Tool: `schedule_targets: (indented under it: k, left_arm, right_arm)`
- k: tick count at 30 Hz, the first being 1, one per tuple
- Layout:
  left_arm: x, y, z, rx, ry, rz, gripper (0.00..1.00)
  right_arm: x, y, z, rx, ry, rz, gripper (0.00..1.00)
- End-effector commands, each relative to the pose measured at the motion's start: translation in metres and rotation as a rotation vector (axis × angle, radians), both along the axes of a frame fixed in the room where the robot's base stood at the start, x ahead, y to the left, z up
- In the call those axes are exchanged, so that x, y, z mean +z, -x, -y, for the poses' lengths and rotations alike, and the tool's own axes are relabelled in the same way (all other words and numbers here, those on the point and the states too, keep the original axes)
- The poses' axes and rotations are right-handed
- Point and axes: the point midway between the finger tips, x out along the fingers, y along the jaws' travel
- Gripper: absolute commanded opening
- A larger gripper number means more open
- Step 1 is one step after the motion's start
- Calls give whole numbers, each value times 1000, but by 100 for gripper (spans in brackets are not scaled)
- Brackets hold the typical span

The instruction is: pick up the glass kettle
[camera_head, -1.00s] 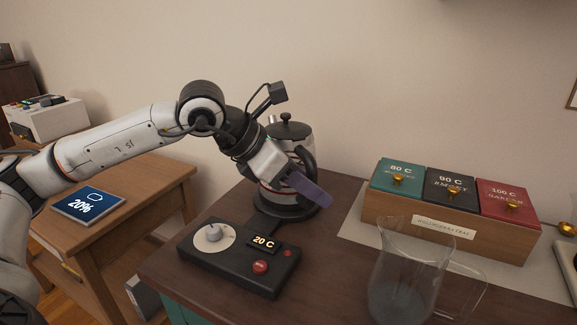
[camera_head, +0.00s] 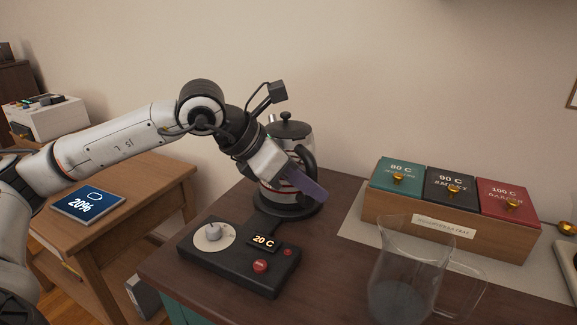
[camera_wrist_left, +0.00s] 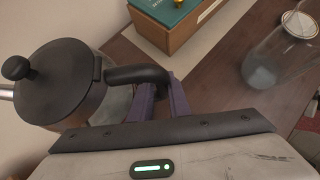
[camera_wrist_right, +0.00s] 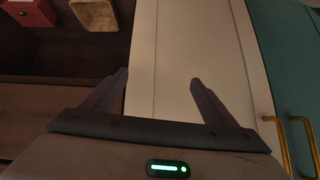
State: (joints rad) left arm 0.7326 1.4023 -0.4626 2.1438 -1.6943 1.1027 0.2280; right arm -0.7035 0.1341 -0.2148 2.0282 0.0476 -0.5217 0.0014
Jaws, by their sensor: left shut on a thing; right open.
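The glass kettle (camera_head: 294,135) has a black lid with a round knob and a black handle, and it stands upright on its black base at the back of the dark table. My left gripper (camera_head: 312,188) reaches it from the left and is shut on the handle. The left wrist view shows the kettle's lid (camera_wrist_left: 62,82) and the black handle (camera_wrist_left: 138,74) between my left fingers (camera_wrist_left: 162,100). My arm hides part of the kettle body. My right gripper (camera_wrist_right: 160,85) is open and empty in front of a pale cabinet panel, outside the head view.
A control panel (camera_head: 215,262) reading 20 C lies in front of the kettle. A clear glass pitcher (camera_head: 405,265) stands at the front right. A wooden box (camera_head: 400,215) with three coloured lids stands at the back right. Brass handles (camera_wrist_right: 285,145) show in the right wrist view.

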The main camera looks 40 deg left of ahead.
Motion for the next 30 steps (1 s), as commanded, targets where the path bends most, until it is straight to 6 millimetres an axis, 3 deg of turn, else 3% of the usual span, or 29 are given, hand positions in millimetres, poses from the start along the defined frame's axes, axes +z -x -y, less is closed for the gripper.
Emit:
schedule_targets:
  k: [24, 30]
  left_arm:
    - [4, -1, 0, 0, -1, 10, 0]
    - [23, -2, 0, -1, 0, 14, 0]
  right_arm:
    - [5, -8, 0, 0, 0, 17, 81]
    - [10, -7, 0, 1, 1, 16, 81]
